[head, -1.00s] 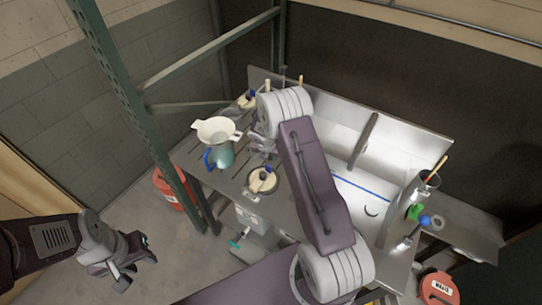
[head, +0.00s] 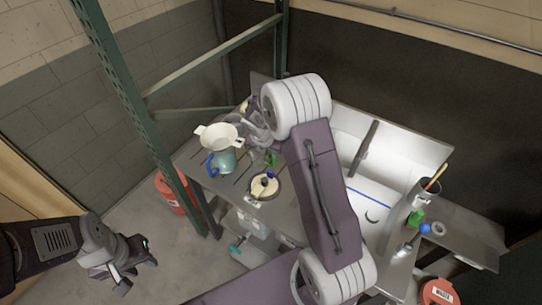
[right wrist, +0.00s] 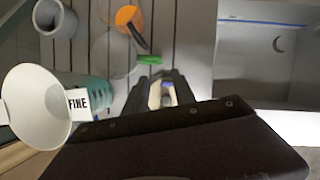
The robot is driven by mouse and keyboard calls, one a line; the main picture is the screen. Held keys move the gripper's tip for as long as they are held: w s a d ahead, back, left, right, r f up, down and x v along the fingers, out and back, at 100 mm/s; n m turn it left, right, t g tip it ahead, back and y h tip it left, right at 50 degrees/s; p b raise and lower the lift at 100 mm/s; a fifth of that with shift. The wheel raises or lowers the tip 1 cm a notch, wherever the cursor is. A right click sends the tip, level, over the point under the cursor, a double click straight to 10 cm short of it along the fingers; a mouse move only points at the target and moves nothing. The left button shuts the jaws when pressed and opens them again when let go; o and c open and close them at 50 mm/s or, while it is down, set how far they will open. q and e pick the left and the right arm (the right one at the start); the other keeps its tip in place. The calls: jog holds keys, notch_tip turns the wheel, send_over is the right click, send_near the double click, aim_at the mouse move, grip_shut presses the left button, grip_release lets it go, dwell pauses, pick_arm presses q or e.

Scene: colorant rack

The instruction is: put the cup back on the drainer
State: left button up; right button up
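A grey cup (right wrist: 55,16) stands at the upper left of the right wrist view, on the slatted drainer (right wrist: 88,45). I cannot pick it out for certain in the head view. My right gripper (right wrist: 165,88) shows its fingertips apart over the slats, with a cream and blue thing visible between them. It seems empty. In the head view my right arm partly hides this gripper (head: 260,132). My left gripper (head: 137,262) hangs over the floor at the lower left, away from the bench. Its finger gap is unclear.
A white sieve marked FINE (right wrist: 36,105) sits above a teal jug (head: 226,162). A cream-topped pot with a blue knob (head: 266,186) is near the bench's front. A green item (right wrist: 150,59) and an orange item (right wrist: 128,18) lie ahead. The sink (head: 398,150) is right.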

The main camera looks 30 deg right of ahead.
jog(key=s+a+r+m+g+y, duration=0.1)
jog(key=s+a+m, duration=0.4)
jog(key=s+m, duration=0.6)
jog(key=s+a+r+m+g+y, duration=0.1)
jog(key=s+a+r+m+y, duration=0.1)
jog(key=s+m, duration=0.8)
jog(key=a+r+m, duration=0.1)
jog(key=a+m, duration=0.1)
jog(key=m, duration=0.4)
jog(key=shift+s+a, duration=0.4)
notch_tip(320, 180, down, 3)
jog(key=b, duration=0.3)
jog(key=shift+f, duration=0.15)
jog(key=shift+s, duration=0.1)
